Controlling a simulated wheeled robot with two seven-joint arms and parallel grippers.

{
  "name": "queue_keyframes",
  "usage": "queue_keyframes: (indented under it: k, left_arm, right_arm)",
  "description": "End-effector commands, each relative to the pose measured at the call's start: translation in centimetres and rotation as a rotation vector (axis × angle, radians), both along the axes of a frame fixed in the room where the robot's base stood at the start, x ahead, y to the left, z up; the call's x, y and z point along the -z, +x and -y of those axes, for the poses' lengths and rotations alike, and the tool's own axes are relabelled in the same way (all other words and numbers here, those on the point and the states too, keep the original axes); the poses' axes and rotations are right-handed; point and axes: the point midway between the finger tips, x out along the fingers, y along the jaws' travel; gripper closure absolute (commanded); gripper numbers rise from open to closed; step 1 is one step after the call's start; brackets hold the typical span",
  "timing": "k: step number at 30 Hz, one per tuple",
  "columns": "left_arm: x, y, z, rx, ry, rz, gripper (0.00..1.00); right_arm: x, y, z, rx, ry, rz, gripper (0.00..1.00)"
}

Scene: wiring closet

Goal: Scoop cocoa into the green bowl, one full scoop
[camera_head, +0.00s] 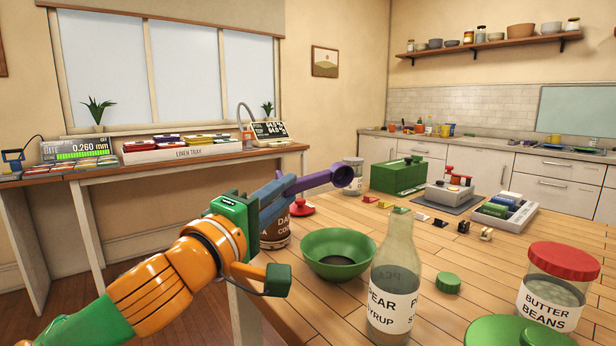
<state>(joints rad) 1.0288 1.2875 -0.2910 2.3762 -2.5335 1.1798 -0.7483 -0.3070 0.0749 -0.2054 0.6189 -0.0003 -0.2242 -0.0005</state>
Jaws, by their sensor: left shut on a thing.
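The green bowl (314,247) stands on the wooden table, with a dark patch at its bottom that may be cocoa or shade. A brown jar (276,236), its label partly reading "DA" and "CO", stands left of the bowl, partly hidden by my left gripper. My left gripper (262,218) is shut on a purple-blue scoop (318,180) and holds it above the table, over the jar's side. The scoop's round cup is above and behind the bowl; its contents cannot be seen. My right gripper is out of view.
A pear syrup bottle (393,283) stands just right of the bowl. A butter beans jar (551,287), a green lid (448,283) and a red lid (302,208) are on the table (470,318). A green box (398,176) and a grey device (450,190) stand behind.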

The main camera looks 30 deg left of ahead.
Motion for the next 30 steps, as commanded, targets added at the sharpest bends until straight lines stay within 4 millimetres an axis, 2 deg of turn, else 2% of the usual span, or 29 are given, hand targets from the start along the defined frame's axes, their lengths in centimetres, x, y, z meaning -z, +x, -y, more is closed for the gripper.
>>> queue_keyframes:
  k: [1, 3, 17, 30]
  left_arm:
    - [-1.5, 0.0, 0.0, 0.001, -0.032, -0.029, 1.0]
    - [-2.0, 0.1, 0.0, 0.001, -0.091, -0.078, 1.0]
    - [-4.6, 0.8, -0.9, -0.001, -0.489, -0.414, 1.0]
    - [-6.7, 2.0, -2.3, -0.001, -0.938, -0.787, 1.0]
  right_arm:
    - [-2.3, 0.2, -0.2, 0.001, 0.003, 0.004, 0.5]
    - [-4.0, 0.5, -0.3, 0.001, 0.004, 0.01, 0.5]
    - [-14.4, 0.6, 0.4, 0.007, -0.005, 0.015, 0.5]
    - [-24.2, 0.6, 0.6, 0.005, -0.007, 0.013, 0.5]
